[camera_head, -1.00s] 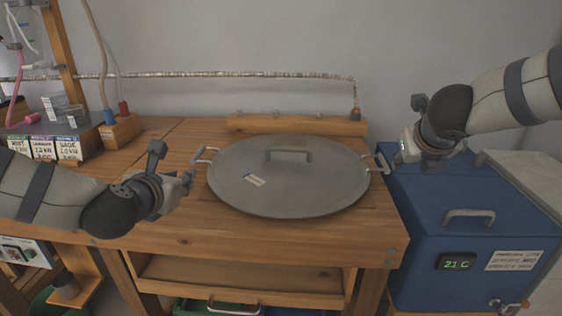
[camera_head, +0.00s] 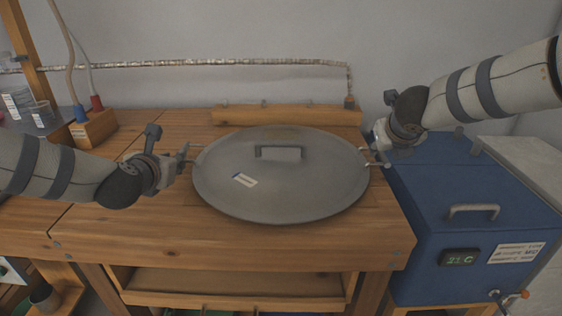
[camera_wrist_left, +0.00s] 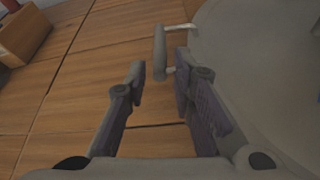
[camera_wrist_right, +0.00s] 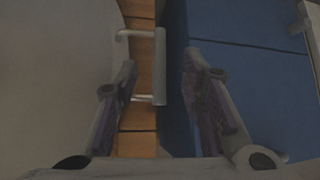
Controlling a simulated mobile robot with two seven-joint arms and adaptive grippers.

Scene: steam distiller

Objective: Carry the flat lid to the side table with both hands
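The flat lid (camera_head: 300,185) is a round grey metal disc with a handle on top, a small label and a side handle at each end. It lies on the wooden table. My left gripper (camera_head: 186,160) is at the lid's left side; in the left wrist view its open fingers (camera_wrist_left: 158,85) are just short of the left side handle (camera_wrist_left: 160,52), which lies between and beyond the tips. My right gripper (camera_head: 378,150) is at the right side; in the right wrist view its open fingers (camera_wrist_right: 158,75) straddle the right side handle (camera_wrist_right: 160,65). Neither is closed on a handle.
The wooden table (camera_head: 180,235) holds the lid, with a wooden block (camera_head: 90,130) at its back left. A blue box (camera_head: 470,220) with a temperature display and top handle stands close on the right. A wrapped pipe (camera_head: 200,63) runs along the wall.

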